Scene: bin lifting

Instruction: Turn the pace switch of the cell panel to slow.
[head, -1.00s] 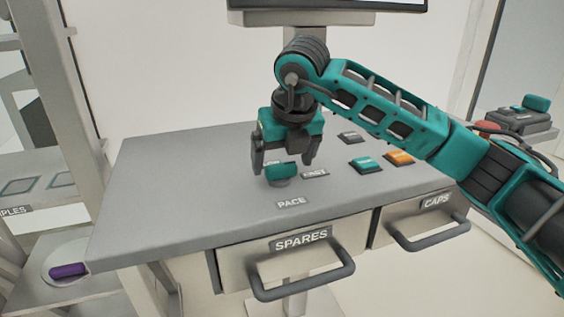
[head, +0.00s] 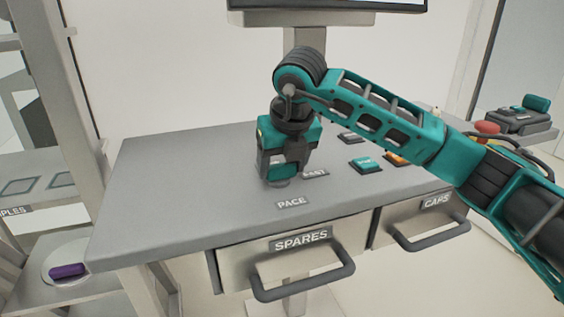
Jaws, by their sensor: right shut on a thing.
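My right gripper (head: 281,168) points down over the cell panel (head: 180,190) and is shut on the pace switch (head: 278,183). Only the grey base of the switch shows below the fingers; its teal knob is mostly hidden, so I cannot tell which way it points. The PACE label (head: 293,202) lies in front of the switch. The FAST label (head: 317,173) shows partly to the right of the gripper. The label on the other side is hidden behind the gripper. My left gripper is not in view.
A teal button (head: 366,165) and an orange one (head: 396,159), partly behind my right arm, sit right of the switch. Below are the SPARES drawer (head: 235,262) and CAPS drawer (head: 388,215). A monitor post (head: 303,45) stands behind. The panel's left part is clear.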

